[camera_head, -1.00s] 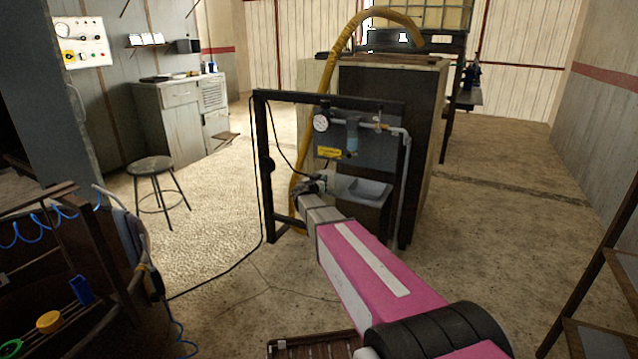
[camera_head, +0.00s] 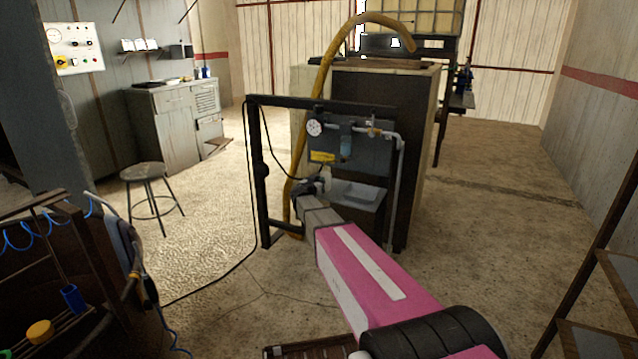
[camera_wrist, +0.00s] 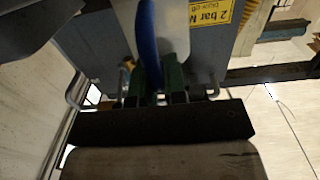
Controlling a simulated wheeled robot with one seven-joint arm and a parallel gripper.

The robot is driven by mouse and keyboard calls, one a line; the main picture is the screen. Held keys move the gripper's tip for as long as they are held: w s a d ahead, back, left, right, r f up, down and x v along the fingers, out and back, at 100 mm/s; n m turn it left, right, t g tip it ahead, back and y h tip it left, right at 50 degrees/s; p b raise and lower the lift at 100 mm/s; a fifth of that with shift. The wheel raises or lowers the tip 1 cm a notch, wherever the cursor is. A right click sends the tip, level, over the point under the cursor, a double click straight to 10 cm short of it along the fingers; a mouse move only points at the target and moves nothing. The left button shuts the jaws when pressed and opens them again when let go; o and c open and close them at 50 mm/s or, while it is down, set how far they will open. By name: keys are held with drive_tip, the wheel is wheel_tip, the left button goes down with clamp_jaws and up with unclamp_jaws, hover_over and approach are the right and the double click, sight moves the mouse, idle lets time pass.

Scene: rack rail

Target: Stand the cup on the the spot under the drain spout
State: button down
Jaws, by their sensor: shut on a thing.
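My gripper (camera_head: 312,187) is at the front left of the rack panel. In the wrist view its two green fingertips (camera_wrist: 158,78) are shut on the blue handle (camera_wrist: 148,40) of a pale cup (camera_wrist: 124,18). The cup also shows as a small pale shape (camera_head: 325,176) just beyond the gripper in the head view. The filter bowl with the drain spout (camera_head: 346,148) hangs on the panel, above and to the right of the cup. A grey basin (camera_head: 368,193) lies below it, right of the gripper. The spot itself cannot be made out.
A dark rack frame (camera_head: 257,170) stands close left of my gripper. A pressure gauge (camera_head: 314,128), a yellow label (camera_head: 322,156) and a grey pipe (camera_head: 400,175) are on the panel. A yellow hose (camera_head: 318,90) runs behind. A stool (camera_head: 145,172) stands at left.

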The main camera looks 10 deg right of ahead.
drive_tip(key=shift+f, duration=0.55)
drive_tip(key=c, duration=1.1)
unclamp_jaws()
drive_tip(key=v, duration=1)
drive_tip(key=s+d+f+n+g+y, duration=0.1)
drive_tip(key=s+d+f+g, duration=0.2)
drive_tip(key=s, duration=0.4)
drive_tip(key=s+d+f+g+y, duration=0.1)
drive_tip(key=s+d+f+g, duration=0.1)
drive_tip(key=s+f+g, duration=0.3)
drive_tip(key=s+d+f+n+g+y, duration=0.1)
drive_tip(key=s+d+f+g, duration=0.15)
drive_tip(key=s, duration=0.55)
drive_tip(key=s+a+f+n+g+y, duration=0.1)
drive_tip(key=s+a+n+g+y, duration=0.1)
drive_tip(key=s, duration=0.5)
drive_tip(key=s+a+f+n+g+y, duration=0.1)
drive_tip(key=s+a+n+g+y, duration=0.1)
drive_tip(key=s+y, duration=0.3)
drive_tip(key=shift+s+a+f+n, duration=0.25)
drive_tip(key=shift+s+a+n, duration=0.4)
drive_tip(key=shift+s, duration=0.55)
